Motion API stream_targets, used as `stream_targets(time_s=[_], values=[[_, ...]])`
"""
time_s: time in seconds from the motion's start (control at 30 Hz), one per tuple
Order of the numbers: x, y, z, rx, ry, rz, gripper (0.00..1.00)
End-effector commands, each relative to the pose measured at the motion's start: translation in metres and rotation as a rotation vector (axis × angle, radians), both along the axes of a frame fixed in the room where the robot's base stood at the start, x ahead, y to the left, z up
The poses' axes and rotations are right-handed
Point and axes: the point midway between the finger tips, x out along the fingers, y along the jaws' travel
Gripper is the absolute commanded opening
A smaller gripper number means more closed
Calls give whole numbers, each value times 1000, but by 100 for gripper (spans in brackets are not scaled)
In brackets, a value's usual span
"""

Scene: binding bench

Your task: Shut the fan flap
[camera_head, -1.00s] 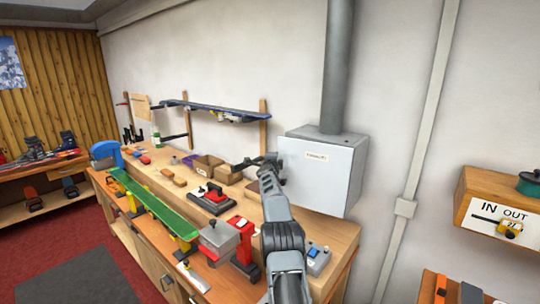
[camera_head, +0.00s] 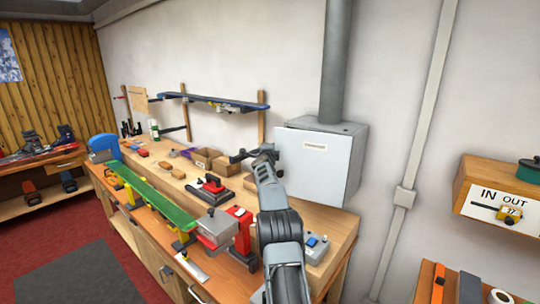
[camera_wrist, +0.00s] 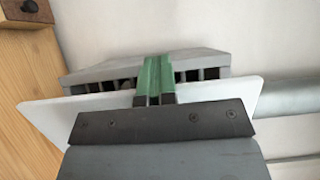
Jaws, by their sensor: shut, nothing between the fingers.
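The fan flap (camera_head: 312,163) is a white panel with a small label on the front of a grey box (camera_head: 357,160) on the wall. In the wrist view the flap (camera_wrist: 55,112) stands out at an angle from the slotted grey housing (camera_wrist: 150,62), so it is ajar. My gripper (camera_head: 240,156) is at the left edge of the flap in the head view. Its green fingers (camera_wrist: 154,75) are together and empty, and they overlap the flap's edge in the wrist view. I cannot tell whether they touch it.
A grey duct (camera_head: 333,60) rises from the box. A shelf with a blue ski (camera_head: 215,101) hangs to the left.

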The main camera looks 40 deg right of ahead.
Motion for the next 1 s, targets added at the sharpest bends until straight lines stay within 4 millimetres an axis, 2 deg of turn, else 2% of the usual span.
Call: stream_targets(time_s=[0.03,0.07,0.1,0.2,0.4,0.7,0.87,1.0], values=[[-4,7,-9,-1,-1,-4,0],[-6,12,-9,-1,-1,-5,0],[0,21,-3,0,0,-1,0],[12,44,-1,1,1,3,0],[28,79,-1,0,0,6,0],[38,102,-5,-1,1,3,0],[26,102,-1,-19,-41,-9,0],[-6,101,-21,-24,-48,-34,0]])
